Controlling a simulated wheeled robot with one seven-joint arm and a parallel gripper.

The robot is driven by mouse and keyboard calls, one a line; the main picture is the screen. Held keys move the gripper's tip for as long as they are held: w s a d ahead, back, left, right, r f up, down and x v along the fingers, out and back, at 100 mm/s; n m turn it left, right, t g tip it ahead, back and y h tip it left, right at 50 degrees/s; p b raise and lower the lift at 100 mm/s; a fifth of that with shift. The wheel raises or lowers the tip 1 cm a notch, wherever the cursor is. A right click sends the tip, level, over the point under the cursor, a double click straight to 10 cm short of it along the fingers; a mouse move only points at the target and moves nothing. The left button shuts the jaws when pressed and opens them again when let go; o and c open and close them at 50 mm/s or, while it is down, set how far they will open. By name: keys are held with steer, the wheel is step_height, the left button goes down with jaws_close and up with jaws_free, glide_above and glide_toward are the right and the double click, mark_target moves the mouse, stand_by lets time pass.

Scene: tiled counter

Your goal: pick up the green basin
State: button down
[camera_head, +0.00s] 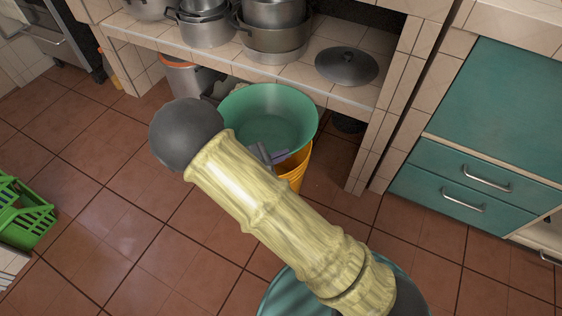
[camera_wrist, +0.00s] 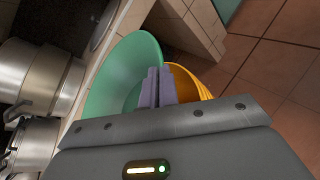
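The green basin (camera_head: 270,115) is a wide, round, open tub in front of the tiled counter. It sits over an orange bucket (camera_head: 296,168), and I cannot tell whether they touch. The basin (camera_wrist: 122,75) also shows in the wrist view, left of and beyond the fingers. My gripper (camera_head: 268,155) is at the basin's near rim. In the wrist view its two purple-grey fingers (camera_wrist: 158,88) are close together, with the rim running in between them. The contact point itself is hidden by the fingers. My arm covers part of the basin's near left side.
Metal pots (camera_head: 272,32) and a dark lid (camera_head: 346,66) stand on the low tiled shelf just behind the basin. A tiled post rises to its right, beside teal drawers (camera_head: 463,180). A green crate (camera_head: 22,212) is at far left. The floor between is clear.

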step_height(320, 180, up, 8)
steer(key=shift+r+p, duration=0.1)
steer(key=shift+p, duration=1.15)
